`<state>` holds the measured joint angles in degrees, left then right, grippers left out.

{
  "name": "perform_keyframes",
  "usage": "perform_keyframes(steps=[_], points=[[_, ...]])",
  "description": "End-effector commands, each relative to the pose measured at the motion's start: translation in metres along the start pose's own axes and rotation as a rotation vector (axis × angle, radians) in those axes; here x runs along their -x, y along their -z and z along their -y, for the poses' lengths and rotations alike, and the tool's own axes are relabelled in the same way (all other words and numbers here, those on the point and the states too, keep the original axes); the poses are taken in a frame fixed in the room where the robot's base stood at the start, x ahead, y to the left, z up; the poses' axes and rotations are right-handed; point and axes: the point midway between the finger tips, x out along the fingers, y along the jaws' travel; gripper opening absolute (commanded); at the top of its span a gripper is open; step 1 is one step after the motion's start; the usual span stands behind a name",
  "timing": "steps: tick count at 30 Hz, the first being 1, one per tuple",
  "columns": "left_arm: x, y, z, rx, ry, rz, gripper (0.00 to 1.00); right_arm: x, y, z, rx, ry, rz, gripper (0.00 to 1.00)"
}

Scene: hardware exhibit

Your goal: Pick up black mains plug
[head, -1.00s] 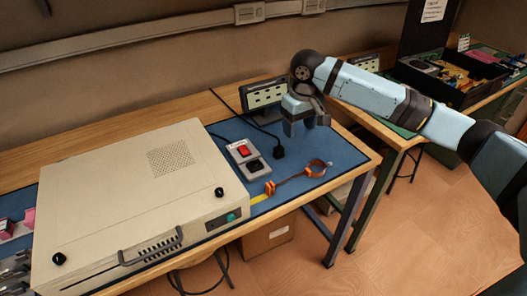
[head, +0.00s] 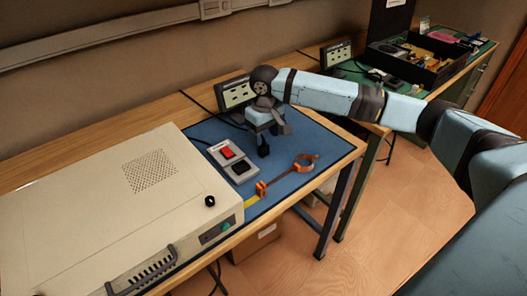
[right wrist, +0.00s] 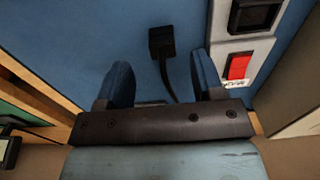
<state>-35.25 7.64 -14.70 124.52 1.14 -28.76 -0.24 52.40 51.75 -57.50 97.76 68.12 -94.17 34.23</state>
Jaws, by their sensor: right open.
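My right gripper (head: 268,130) is open and empty, just above and behind the plug in the head view. In the right wrist view its two blue fingers (right wrist: 163,72) stand apart on either side of the cable. My left gripper is not in view.
A grey switch box (head: 233,159) with a red rocker (right wrist: 238,66) stands close beside the plug. An orange-ended tool (head: 290,174) lies in front. A large beige case (head: 110,200) fills the left.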

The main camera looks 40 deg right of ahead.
Motion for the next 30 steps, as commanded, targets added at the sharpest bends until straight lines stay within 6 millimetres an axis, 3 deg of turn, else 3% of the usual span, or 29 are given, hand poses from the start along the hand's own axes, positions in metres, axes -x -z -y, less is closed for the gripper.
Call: perform_keyframes(steps=[8, 12, 20, 24, 26, 30], points=[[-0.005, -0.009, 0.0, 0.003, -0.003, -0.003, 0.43, -0.031, 0.002, 0.002, 0.001, 0.0, 0.001, 0.62], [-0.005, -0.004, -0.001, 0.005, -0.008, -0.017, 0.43, -0.05, 0.002, 0.002, 0.0, 0.0, 0.001, 0.62], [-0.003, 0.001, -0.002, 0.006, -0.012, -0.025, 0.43, -0.052, 0.002, 0.002, 0.001, 0.0, 0.0, 0.62], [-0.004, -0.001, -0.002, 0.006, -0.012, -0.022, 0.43, -0.052, 0.002, 0.002, 0.001, 0.0, 0.0, 0.3], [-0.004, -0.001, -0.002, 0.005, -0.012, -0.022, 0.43, -0.052, 0.002, 0.002, 0.001, 0.0, 0.0, 0.18], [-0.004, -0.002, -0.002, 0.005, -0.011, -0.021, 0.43, -0.052, 0.002, 0.002, 0.001, 0.0, 0.0, 0.18]])
